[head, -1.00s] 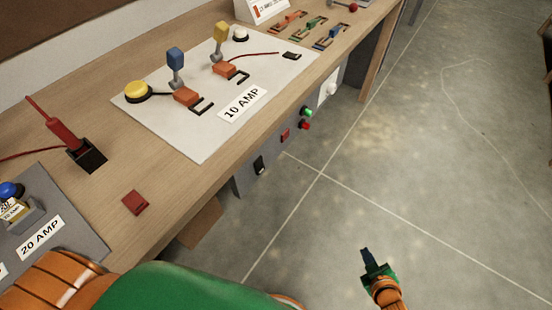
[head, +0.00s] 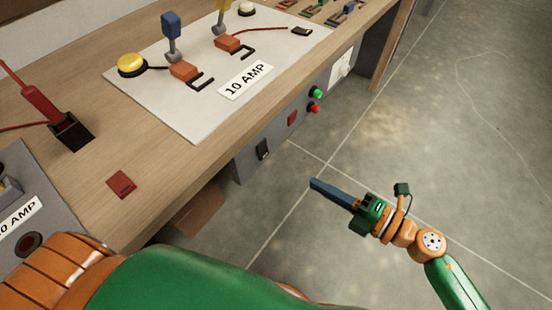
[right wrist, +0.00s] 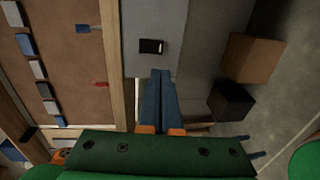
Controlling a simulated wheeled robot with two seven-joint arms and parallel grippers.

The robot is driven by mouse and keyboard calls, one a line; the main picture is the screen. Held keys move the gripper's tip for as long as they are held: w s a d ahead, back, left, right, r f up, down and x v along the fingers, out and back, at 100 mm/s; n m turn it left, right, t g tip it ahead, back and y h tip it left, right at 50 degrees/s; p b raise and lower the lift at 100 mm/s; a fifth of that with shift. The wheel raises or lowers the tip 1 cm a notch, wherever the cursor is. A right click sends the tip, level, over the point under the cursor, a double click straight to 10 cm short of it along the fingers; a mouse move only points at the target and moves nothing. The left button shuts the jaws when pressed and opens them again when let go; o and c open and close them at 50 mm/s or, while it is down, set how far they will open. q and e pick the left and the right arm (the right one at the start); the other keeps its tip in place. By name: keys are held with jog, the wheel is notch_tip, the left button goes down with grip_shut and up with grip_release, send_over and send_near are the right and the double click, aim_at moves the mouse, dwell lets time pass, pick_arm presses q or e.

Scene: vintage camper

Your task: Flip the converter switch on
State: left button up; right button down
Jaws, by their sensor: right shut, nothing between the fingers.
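A black rocker switch (head: 263,149) sits on the grey front panel (head: 245,165) under the bench edge. I take it for the converter switch, though no label on it is readable. It also shows in the right wrist view (right wrist: 151,46), just beyond my fingertips. My right gripper (head: 314,184) is shut and empty, its blue fingers together and pointing left toward the panel. In the right wrist view its fingertips (right wrist: 161,73) are slightly below and right of the switch in the picture, with no visible contact. My left gripper is out of view.
A red switch (head: 292,118), a green button (head: 317,93) and a red button (head: 314,107) are farther along the panel. The wooden bench top (head: 160,205) overhangs the panel. Boxes (right wrist: 252,58) show at right in the wrist view. The floor (head: 420,150) beside the bench is clear.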

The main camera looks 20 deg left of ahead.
aim_at(266, 155)
jog(key=x, duration=1.2)
jog(key=shift+w+a, duration=0.15)
jog(key=shift+a, duration=0.05)
jog(key=shift+f, duration=0.15)
jog(key=shift+a+y+b, duration=0.15)
jog(key=shift+y+b, duration=0.15)
jog(key=shift+b, duration=0.35)
jog(key=shift+w, duration=0.1)
